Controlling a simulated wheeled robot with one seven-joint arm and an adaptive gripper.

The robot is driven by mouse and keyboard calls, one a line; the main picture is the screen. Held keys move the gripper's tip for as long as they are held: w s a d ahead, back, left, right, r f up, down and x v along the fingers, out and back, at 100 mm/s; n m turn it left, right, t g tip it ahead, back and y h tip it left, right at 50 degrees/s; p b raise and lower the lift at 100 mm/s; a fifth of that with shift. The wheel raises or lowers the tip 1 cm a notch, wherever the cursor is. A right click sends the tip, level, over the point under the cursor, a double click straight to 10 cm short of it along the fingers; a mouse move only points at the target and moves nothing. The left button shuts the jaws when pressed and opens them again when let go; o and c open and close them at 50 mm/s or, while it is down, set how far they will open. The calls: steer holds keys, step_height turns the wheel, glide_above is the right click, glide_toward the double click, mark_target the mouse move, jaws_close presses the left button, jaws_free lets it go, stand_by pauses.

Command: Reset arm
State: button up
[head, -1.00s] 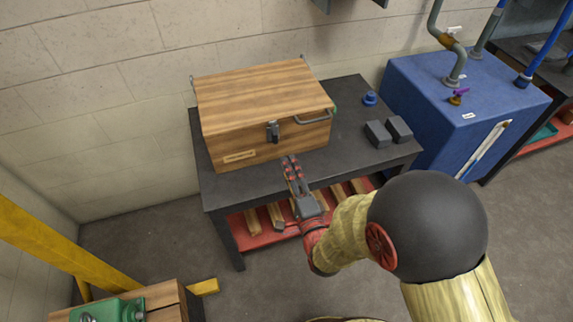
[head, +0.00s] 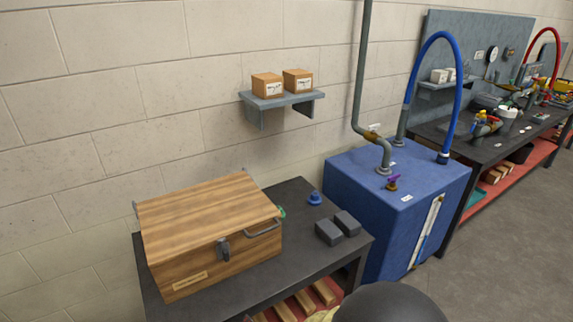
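My gripper is outside the head view. Only the dark round top of my arm (head: 388,304) shows at the bottom edge. A closed wooden chest (head: 205,238) with a metal latch and side handles sits on the dark workbench (head: 305,202). Whether my gripper holds anything is hidden.
A wall shelf (head: 283,99) holds two cardboard boxes (head: 283,82). Bare floor (head: 500,255) shows at right.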

steer(key=s+d+r+n+g+h+p, duration=0.1)
steer(key=s+d+r+n+g+h, duration=0.15)
steer(key=s+d+r+n, duration=0.3)
steer(key=s+d+r+n+g+h+p, duration=0.1)
steer(key=s+d+r+n+g+h, duration=0.1)
steer(key=s+d+r+g, duration=0.35)
steer(key=s+d+r+t+p, duration=0.1)
steer(key=d+r, duration=0.4)
steer(key=r, duration=0.3)
steer(key=s+d+r+m+t+h+p, duration=0.1)
steer(key=s+d+r, duration=0.1)
steer(key=d+r, duration=0.4)
steer(key=s+d+r+m+t+p, duration=0.1)
steer(key=d+r+t, duration=0.1)
steer(key=d+r, duration=0.4)
step_height(320, 180, up, 6)
steer(key=shift+s+f+p, duration=0.2)
steer(key=shift+s+p, duration=0.15)
steer(key=shift+p, duration=0.05)
steer(key=shift+h, duration=0.25)
